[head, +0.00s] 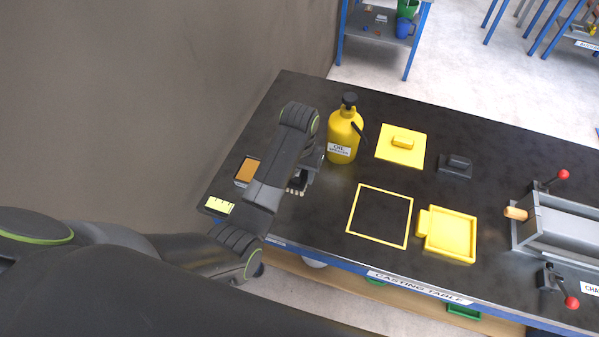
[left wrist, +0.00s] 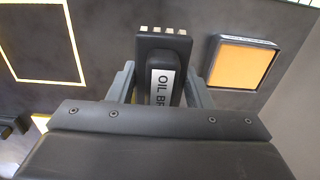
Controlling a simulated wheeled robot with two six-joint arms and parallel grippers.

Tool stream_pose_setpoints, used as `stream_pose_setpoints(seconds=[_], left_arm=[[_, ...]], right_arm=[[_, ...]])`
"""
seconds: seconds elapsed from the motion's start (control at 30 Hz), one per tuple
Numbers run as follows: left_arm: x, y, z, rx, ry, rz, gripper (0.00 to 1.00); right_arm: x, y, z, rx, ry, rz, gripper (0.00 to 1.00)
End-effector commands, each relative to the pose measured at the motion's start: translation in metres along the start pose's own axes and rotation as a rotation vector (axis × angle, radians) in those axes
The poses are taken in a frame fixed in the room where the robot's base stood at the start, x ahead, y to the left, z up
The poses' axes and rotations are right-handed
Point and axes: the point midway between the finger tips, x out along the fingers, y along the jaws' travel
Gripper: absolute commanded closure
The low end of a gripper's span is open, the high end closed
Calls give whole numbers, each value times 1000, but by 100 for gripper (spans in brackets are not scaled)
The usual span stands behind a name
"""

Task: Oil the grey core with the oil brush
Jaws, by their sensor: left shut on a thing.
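The oil brush (left wrist: 163,85), a dark block with a white "OIL BR…" label and pale bristle tufts at its end, is between the fingers of my left gripper (left wrist: 163,82). In the head view my left gripper (head: 304,178) is shut on it near the table's left end, and the brush's pale tufts (head: 296,191) show below. The arm hides part of the brush. The grey core (head: 458,162) is a dark grey raised block on a flat plate, right of the yellow plate and well apart from the brush. My right gripper is out of view.
A yellow oil can (head: 343,137) stands behind my gripper. An orange-topped pad (head: 249,169) lies to its left, also in the left wrist view (left wrist: 241,65). A yellow plate with block (head: 400,153), a yellow tray (head: 472,239) and a clamp machine (head: 565,232) stand right. The outlined square (head: 380,215) is empty.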

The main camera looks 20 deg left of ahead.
Motion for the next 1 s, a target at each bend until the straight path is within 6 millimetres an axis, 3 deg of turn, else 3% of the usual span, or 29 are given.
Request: stream_pose_setpoints(seconds=[0.2, 0.37, 1.0], left_arm=[[1, -4, -1, 29, 0, -2, 73], [4, -18, -4, 172, -2, -5, 73], [6, -111, -24, 1139, -6, -5, 73]], right_arm=[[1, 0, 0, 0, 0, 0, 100], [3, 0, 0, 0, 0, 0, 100], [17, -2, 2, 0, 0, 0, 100]])
